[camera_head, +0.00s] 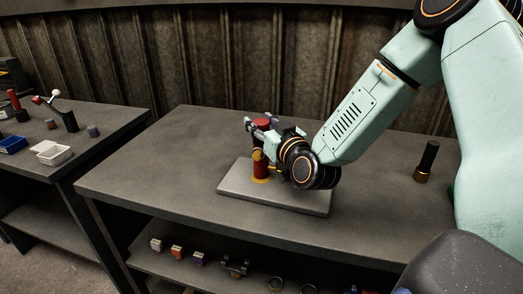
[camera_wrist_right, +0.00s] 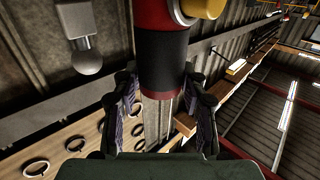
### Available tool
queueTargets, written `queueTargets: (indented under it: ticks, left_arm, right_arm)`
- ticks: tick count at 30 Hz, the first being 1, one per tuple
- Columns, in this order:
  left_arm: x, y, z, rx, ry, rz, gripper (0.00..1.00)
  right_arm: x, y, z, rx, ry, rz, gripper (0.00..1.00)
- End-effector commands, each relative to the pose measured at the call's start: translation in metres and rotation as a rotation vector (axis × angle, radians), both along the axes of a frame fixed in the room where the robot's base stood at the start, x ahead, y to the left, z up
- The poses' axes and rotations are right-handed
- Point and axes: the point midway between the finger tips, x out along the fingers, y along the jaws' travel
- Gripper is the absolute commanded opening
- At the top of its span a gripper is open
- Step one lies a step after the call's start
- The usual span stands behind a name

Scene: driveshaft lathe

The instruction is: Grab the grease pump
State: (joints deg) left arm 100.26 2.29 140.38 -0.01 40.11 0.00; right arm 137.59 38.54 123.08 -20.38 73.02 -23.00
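The grease pump (camera_head: 261,166) is a red upright cylinder with yellow parts at its middle and foot. It stands on a grey plate (camera_head: 235,187) on the workbench. My right gripper (camera_head: 264,127) is at the pump's upper part, with its fingers spread either side of it; my wrist hides part of the pump. In the right wrist view, the pump (camera_wrist_right: 162,55) shows a black section, a red band and a yellow part. It lies between the two open fingers of my right gripper (camera_wrist_right: 163,100); I cannot tell whether they touch it. My left gripper is not in view.
A black cylinder with a gold base (camera_head: 427,162) stands at the right of the workbench (camera_head: 150,165). Several small parts lie on the shelf below. A second table at left holds a blue tray (camera_head: 12,144), a white tray (camera_head: 54,154) and a lever. The bench's left part is clear.

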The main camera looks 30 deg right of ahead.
Motion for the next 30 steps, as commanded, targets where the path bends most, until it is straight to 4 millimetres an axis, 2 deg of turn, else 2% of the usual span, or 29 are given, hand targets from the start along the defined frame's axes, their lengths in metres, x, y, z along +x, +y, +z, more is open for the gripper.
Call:
queueTargets:
  ticks: [2,14,30]
  left_arm:
    - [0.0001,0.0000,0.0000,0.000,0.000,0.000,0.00]
    - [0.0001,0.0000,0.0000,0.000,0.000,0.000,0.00]
    - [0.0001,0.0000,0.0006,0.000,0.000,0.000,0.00]
  right_arm:
    - [-0.0001,0.0000,0.0000,0.000,0.000,0.000,0.33]
    - [-0.0001,0.0000,0.0001,0.000,0.000,0.000,0.00]
    - [0.0003,-0.0002,0.0031,-0.002,-0.005,0.000,0.00]
